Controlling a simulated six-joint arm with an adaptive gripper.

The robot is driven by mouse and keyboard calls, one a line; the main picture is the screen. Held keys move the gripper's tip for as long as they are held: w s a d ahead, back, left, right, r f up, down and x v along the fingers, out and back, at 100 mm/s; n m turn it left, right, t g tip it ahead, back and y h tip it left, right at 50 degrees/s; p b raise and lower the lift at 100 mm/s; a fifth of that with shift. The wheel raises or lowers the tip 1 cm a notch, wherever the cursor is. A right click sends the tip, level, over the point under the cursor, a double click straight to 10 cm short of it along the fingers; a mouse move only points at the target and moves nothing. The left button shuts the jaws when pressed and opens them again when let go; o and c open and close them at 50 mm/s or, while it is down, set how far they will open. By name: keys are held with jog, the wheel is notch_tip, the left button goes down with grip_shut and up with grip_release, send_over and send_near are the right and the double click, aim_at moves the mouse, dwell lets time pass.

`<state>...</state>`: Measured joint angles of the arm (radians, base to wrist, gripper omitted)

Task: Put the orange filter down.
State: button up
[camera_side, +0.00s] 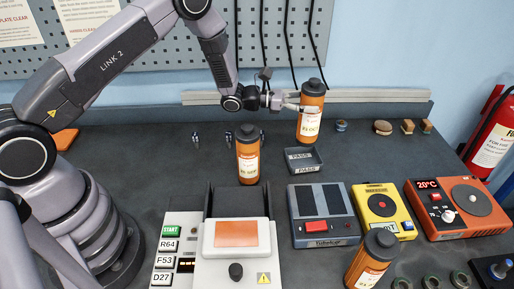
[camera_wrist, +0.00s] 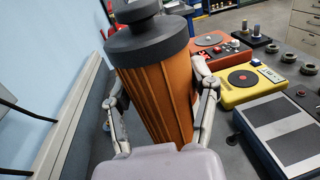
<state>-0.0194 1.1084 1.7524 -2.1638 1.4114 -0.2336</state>
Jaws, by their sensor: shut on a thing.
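The orange filter (camera_side: 311,120), a ribbed orange cylinder with a dark grey cap and a pale label, is upright in the side view. It fills the middle of the wrist view (camera_wrist: 160,90), slightly tilted there. My gripper (camera_side: 298,107) is shut on it, with one finger on each side of its body in the wrist view (camera_wrist: 165,108). In the side view its base shows just above and behind a small dark tray (camera_side: 317,169) marked PASS. Whether the base touches the bench cannot be told. Two similar orange canisters stand nearer, one at centre (camera_side: 247,164) and one at front (camera_side: 367,268).
A grey-blue device with a red button (camera_side: 345,200), a yellow device (camera_side: 384,225) and an orange heater (camera_side: 455,205) stand to the right. A white machine (camera_side: 205,268) is in front. Small items line the back right, before a rail (camera_side: 400,96).

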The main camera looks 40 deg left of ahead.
aim_at(306, 128)
notch_tip(306, 128, down, 8)
jog(key=shift+f, duration=0.1)
dwell(0.4)
jog(key=o, duration=1.2)
jog(key=shift+f, duration=0.1)
jog(key=v, duration=1.2)
